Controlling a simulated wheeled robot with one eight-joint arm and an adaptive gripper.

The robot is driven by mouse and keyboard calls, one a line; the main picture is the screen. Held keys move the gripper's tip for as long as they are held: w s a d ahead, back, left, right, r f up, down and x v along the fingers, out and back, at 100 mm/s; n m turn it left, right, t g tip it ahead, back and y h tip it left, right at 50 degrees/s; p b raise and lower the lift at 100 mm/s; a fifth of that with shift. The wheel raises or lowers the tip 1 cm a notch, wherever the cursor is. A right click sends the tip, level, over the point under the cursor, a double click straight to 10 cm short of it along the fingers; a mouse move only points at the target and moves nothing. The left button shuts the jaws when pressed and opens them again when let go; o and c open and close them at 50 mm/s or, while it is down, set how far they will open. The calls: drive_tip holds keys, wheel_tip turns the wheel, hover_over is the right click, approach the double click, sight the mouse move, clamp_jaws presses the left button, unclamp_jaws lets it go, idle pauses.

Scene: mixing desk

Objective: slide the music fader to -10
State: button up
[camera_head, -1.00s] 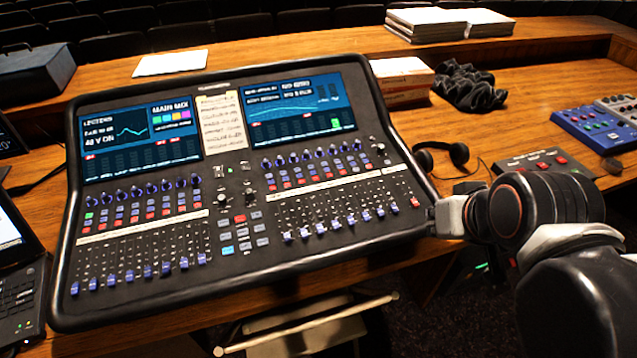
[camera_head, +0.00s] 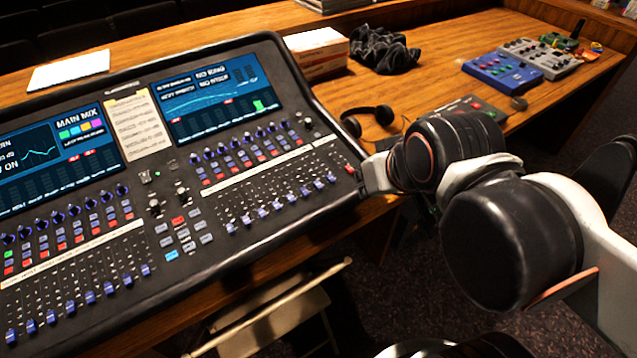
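The mixing desk's black console (camera_head: 215,275) fills the left and middle of the view, with two lit screens. A right-hand row of blue-capped faders (camera_head: 276,206) sits low on their slots, and a left-hand row (camera_head: 90,297) sits low too. The fader labels are too small to read, so I cannot tell which one is the music fader. My gripper (camera_head: 364,178) is at the console's right edge, beside the right end of the right-hand fader row. Its fingers are mostly hidden by my wrist, and I cannot tell whether they touch anything.
Blue and grey pedal units (camera_head: 503,72) stand further right. A folding chair (camera_head: 270,322) stands below the front edge.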

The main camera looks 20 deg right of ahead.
drive_tip(key=o, duration=0.5)
drive_tip(key=shift+w+r+n, duration=0.2)
drive_tip(key=shift+n, duration=0.1)
drive_tip(key=shift+c, duration=0.2)
drive_tip(key=w+n+g+p, duration=0.1)
drive_tip(key=w+n, duration=0.1)
drive_tip(key=n, duration=0.1)
drive_tip(key=w+a+r+n+g+p, duration=0.1)
drive_tip(key=w+n, duration=0.2)
drive_tip(key=w+r+n+p, duration=0.1)
drive_tip(key=w+n+p, duration=0.1)
drive_tip(key=n, duration=0.1)
drive_tip(key=shift+w+a+n+g, duration=0.15)
drive_tip(key=shift+a+n+g, duration=0.25)
drive_tip(key=n+g+p, duration=0.3)
drive_tip(key=n+p, duration=0.1)
drive_tip(key=n, duration=0.7)
hover_over(318, 184)
drive_tip(key=s, duration=0.2)
wheel_tip(318, 184, down, 4)
drive_tip(key=f, duration=0.1)
drive_tip(key=f+b, duration=0.1)
drive_tip(key=f, duration=0.3)
drive_tip(key=w+f+b, duration=0.1)
drive_tip(key=f+b, duration=0.1)
drive_tip(key=f, duration=0.2)
drive_tip(key=f+b, duration=0.1)
drive_tip(key=f, duration=0.4)
drive_tip(key=shift+w, duration=0.35)
